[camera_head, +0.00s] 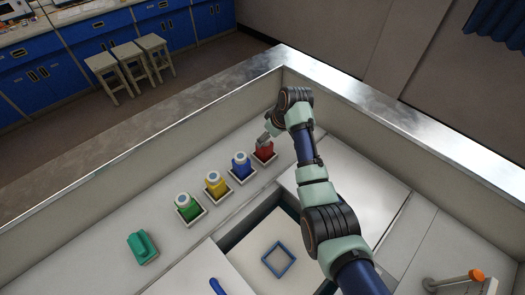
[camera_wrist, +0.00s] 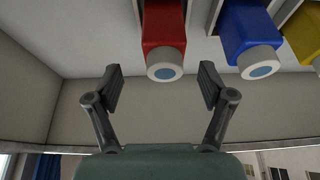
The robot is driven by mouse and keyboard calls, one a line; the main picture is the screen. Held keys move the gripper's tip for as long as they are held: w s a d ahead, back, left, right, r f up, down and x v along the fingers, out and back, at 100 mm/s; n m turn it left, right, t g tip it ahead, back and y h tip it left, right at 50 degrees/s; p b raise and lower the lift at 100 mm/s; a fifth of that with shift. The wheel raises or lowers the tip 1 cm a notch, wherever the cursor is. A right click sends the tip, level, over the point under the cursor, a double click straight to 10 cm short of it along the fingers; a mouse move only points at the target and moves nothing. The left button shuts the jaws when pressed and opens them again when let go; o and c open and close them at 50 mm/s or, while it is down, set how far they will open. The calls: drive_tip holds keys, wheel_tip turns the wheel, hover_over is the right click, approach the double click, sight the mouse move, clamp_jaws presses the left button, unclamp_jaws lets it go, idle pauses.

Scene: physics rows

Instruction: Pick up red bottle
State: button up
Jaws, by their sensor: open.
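The red bottle (camera_head: 264,149) stands at the right end of a row of bottles in the head view, in a small white holder. My gripper (camera_head: 266,137) is right beside its top there, and hides part of the bottle. In the wrist view the red bottle (camera_wrist: 164,35) has a white cap with a blue-grey centre. My gripper (camera_wrist: 160,85) is open and empty in that view, with its two fingers spread wide. The cap lies between and just beyond the fingertips, with clear gaps on both sides.
A blue bottle (camera_head: 241,166) is the red one's closest neighbour. Yellow (camera_head: 216,184) and green (camera_head: 187,206) bottles continue the row leftward in holders. A green block-like object (camera_head: 142,247) lies farther left. A raised wall with a metal rim (camera_head: 215,93) closes off the area behind the row.

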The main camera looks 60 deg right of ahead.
sight(264, 148)
drive_tip(key=x, duration=0.1)
drive_tip(key=b+x, duration=0.1)
drive_tip(key=x, duration=0.1)
drive_tip(key=b+x, duration=0.1)
drive_tip(key=shift+s+a+f, duration=0.1)
drive_tip(key=shift+a+f, duration=0.15)
drive_tip(key=shift+a, duration=0.1)
drive_tip(key=shift+w+d+f, duration=0.15)
drive_tip(key=shift+w+f, duration=0.1)
drive_tip(key=shift+f, duration=0.1)
drive_tip(key=c, duration=1.4)
